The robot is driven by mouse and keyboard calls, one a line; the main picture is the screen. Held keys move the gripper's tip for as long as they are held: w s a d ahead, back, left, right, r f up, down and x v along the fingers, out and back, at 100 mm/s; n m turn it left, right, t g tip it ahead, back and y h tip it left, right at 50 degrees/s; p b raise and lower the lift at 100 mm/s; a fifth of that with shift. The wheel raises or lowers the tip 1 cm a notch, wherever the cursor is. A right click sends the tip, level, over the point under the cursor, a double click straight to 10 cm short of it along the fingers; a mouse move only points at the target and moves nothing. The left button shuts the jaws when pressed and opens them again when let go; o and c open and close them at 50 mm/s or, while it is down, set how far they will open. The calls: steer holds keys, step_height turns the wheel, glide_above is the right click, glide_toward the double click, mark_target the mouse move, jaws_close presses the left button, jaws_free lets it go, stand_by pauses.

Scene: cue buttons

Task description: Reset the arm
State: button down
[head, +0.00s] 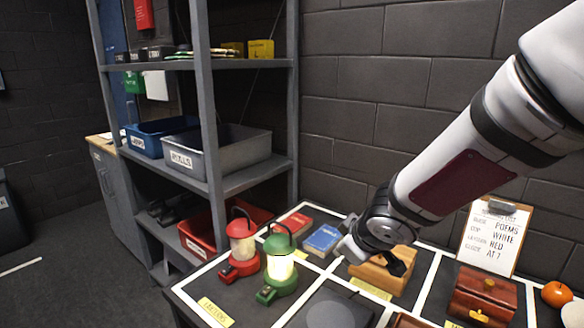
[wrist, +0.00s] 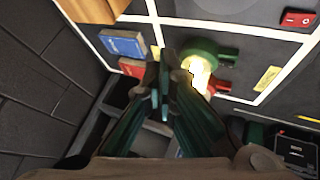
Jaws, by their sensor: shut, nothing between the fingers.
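My gripper (wrist: 172,62) is shut and empty in the wrist view, its two dark green fingers together. In that view the fingertips overlap the sight of the green lantern (wrist: 215,54) and sit right of the blue book (wrist: 123,44); contact cannot be told. In the head view my white arm reaches in from the upper right, its hand end (head: 352,246) over the table by the wooden box (head: 382,272). The fingers are largely hidden there. A red switch (wrist: 298,19) on a dark panel shows at the wrist view's top right.
The table's white-lined sections hold a red lantern (head: 240,250), a green lantern (head: 280,272), red (head: 293,222) and blue (head: 322,239) books, and a brown chest (head: 483,294). A clipboard (head: 495,238) leans behind. Grey shelving (head: 205,100) with bins stands left.

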steer(key=s+d+r+m+h+p, duration=0.2)
steer(key=s+d+r+m+h, duration=0.25)
steer(key=s+d+r, duration=0.6)
steer(key=s+a+r+m+g+y+p, duration=0.1)
steer(key=s+m, duration=0.1)
steer(key=s, duration=0.8)
steer(key=s+a+r+m+g+y, duration=0.1)
steer(key=s+r+m+g+y, duration=0.1)
steer(key=s, duration=0.7)
steer(key=shift+s+a+r+m+p, duration=0.2)
steer(key=shift+s+a+m+p, duration=0.1)
steer(key=shift+s+m+p, duration=0.1)
